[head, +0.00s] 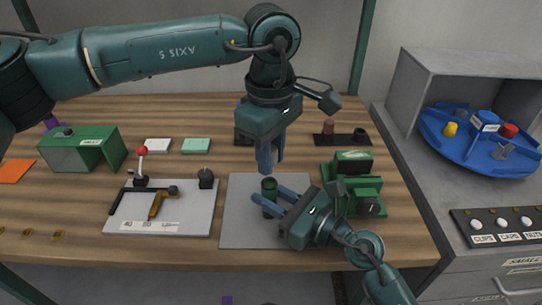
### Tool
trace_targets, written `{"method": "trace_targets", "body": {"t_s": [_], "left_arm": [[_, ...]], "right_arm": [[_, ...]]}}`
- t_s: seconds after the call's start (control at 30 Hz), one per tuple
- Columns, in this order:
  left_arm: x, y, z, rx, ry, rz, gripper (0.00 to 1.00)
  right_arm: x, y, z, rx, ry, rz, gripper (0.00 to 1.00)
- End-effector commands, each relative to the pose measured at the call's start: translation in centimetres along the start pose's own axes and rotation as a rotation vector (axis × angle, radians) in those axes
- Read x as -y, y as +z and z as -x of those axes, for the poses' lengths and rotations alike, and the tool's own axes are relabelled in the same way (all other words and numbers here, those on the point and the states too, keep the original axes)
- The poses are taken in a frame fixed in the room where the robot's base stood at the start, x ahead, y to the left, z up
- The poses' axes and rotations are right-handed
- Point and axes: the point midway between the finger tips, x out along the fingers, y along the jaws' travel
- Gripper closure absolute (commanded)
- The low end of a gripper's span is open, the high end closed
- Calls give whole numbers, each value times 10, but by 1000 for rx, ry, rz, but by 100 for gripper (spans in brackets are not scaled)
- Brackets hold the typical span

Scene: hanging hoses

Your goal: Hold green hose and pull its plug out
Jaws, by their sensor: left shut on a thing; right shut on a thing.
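A short dark green cylinder, which I take as the green hose (269,185), stands upright over the grey mat in the head view. I cannot tell whether that thing still touches the hose.
The grey mat (236,230) lies on the wooden bench (75,225). A green machine (366,195) stands close to the right gripper. On the left are a white board (190,215) with tools and a green box (85,150). A blue turntable (455,145) sits in a grey cabinet at right.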

Motion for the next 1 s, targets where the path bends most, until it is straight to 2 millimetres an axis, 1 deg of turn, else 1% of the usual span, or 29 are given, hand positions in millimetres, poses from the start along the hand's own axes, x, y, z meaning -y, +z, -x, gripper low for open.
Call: {"method": "trace_targets", "body": {"t_s": [0.03, 0.2, 0.63, 1.0], "left_arm": [[0, 0, 2, 0, 1, 0, 96], [0, 0, 9, -1, 1, -1, 96], [0, 0, 12, -1, 1, -1, 96], [0, 0, 32, 0, 2, 0, 96]], "right_arm": [[-1, -3, 0, -6, 3, -2, 97], [-1, -2, 0, -5, 3, -3, 97], [-1, -1, 0, -3, 3, -2, 97], [-1, -1, 0, -1, 3, -2, 97]]}}
